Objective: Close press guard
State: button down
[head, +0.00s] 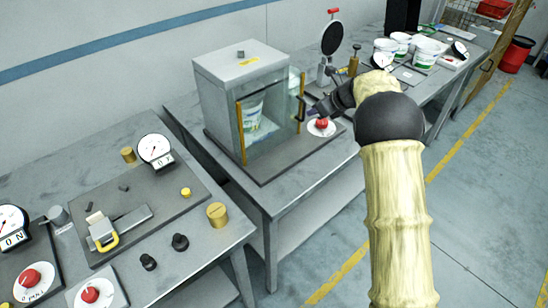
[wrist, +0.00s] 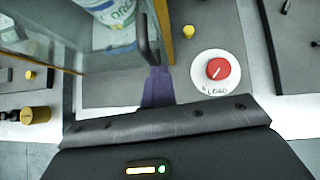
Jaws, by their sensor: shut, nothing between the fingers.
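The press guard is a clear panel (head: 277,122) on the front of a grey box-shaped press housing (head: 238,62) with yellow posts. Its black upright handle (head: 301,109) is at the panel's right side, near the right post; it also shows in the wrist view (wrist: 143,42). I cannot tell whether the panel sits flush. A white labelled tub (head: 253,112) stands inside. My gripper (head: 312,113) is beside the handle, its dark purple fingers (wrist: 157,86) shut and empty. In the wrist view the fingertips lie just below the handle; contact is unclear.
A dial stand (head: 331,42) and several white tubs (head: 426,54) stand farther back. A left bench holds a gauge (head: 155,150) and brass knobs. The floor at right is clear.

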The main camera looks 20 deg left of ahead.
jog(key=d+f+b+v, duration=0.2)
jog(key=v, duration=1)
jog(key=shift+d+r+b, duration=0.25)
jog(key=shift+d+b, duration=0.15)
